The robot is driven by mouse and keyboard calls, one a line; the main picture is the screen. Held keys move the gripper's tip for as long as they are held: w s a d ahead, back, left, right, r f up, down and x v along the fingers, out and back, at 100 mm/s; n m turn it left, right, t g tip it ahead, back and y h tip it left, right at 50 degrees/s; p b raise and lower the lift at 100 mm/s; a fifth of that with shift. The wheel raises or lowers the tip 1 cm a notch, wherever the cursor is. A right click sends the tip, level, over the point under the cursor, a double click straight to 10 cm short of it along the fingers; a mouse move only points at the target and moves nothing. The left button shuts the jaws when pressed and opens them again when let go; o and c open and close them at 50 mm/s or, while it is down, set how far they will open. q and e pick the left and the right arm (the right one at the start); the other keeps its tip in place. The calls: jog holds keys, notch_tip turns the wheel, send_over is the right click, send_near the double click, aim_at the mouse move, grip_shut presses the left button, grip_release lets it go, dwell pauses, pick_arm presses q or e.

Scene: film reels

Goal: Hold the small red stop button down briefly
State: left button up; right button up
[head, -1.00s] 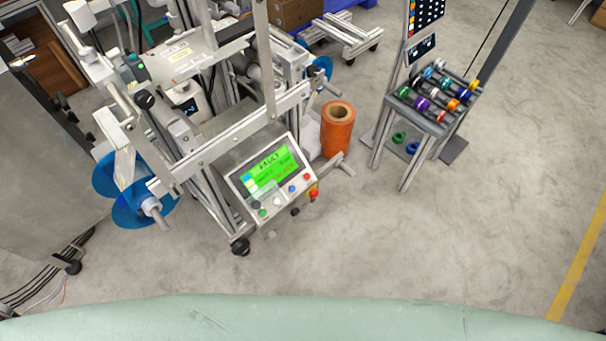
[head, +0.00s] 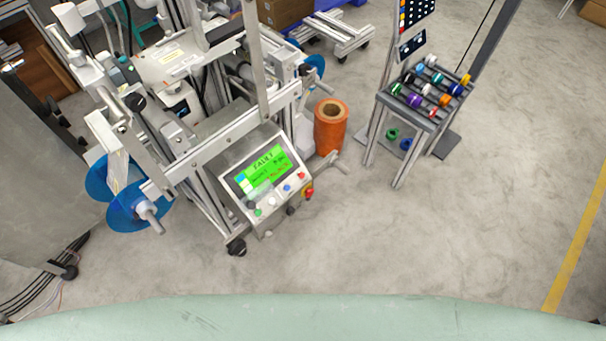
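The small red button (head: 302,175) is at the right end of a row of buttons on the machine's control box (head: 241,210), near the middle of the head view. A green screen (head: 264,173) above the row reads "FAULT". A blue button (head: 288,188), a white one (head: 272,199) and a green one (head: 258,212) sit to its left. A larger red knob (head: 308,192) with yellow under it is on the box's lower right side. Neither of my grippers shows.
The labelling machine's frame (head: 215,142) rises behind the box, with blue discs (head: 135,207) at its left. An orange roll (head: 330,135) stands right of the box. A rack with coloured spools (head: 383,99) is farther right. The floor in front is clear.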

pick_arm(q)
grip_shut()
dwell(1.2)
